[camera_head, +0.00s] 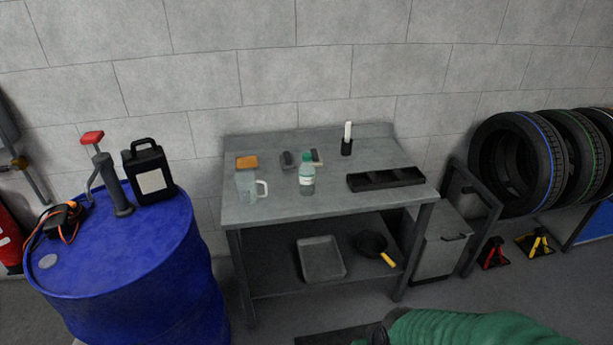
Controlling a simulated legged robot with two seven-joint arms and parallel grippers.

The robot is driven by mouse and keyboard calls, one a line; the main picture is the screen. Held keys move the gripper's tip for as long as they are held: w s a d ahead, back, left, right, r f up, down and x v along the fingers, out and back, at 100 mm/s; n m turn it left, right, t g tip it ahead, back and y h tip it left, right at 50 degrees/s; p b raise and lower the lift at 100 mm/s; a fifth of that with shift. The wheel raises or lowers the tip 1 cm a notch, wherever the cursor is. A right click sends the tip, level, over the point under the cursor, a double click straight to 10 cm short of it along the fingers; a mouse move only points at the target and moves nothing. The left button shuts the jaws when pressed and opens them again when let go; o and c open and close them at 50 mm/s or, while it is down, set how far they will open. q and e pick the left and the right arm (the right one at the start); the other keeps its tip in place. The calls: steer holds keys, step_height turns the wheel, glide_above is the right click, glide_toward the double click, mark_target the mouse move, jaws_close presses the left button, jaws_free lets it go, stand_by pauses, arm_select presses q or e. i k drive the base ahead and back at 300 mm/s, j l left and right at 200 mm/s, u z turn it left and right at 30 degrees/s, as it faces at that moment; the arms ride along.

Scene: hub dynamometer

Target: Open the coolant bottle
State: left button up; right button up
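A small clear bottle with a green cap and a pale label (307,174) stands upright on the grey workbench (290,210), near its middle. I take it for the coolant bottle. The cap is on the bottle. Neither of my grippers shows in the head view, so I cannot see their state.
A clear jug (247,187) stands left of the bottle, and a black divided tray (386,179) lies to its right. Behind are an orange sponge-like block (247,162) and a black holder (347,147). A blue drum (120,260) carrying a black canister (148,172) stands left of the bench.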

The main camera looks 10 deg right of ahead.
mark_target(306, 171)
steer(key=u, duration=0.15)
steer(key=i+l+u, duration=0.3)
steer(key=l+u, duration=0.15)
steer(key=i+l+u, duration=0.2)
steer(key=l, duration=0.25)
steer(key=l+u, duration=0.25)
steer(key=i+l, duration=0.05)
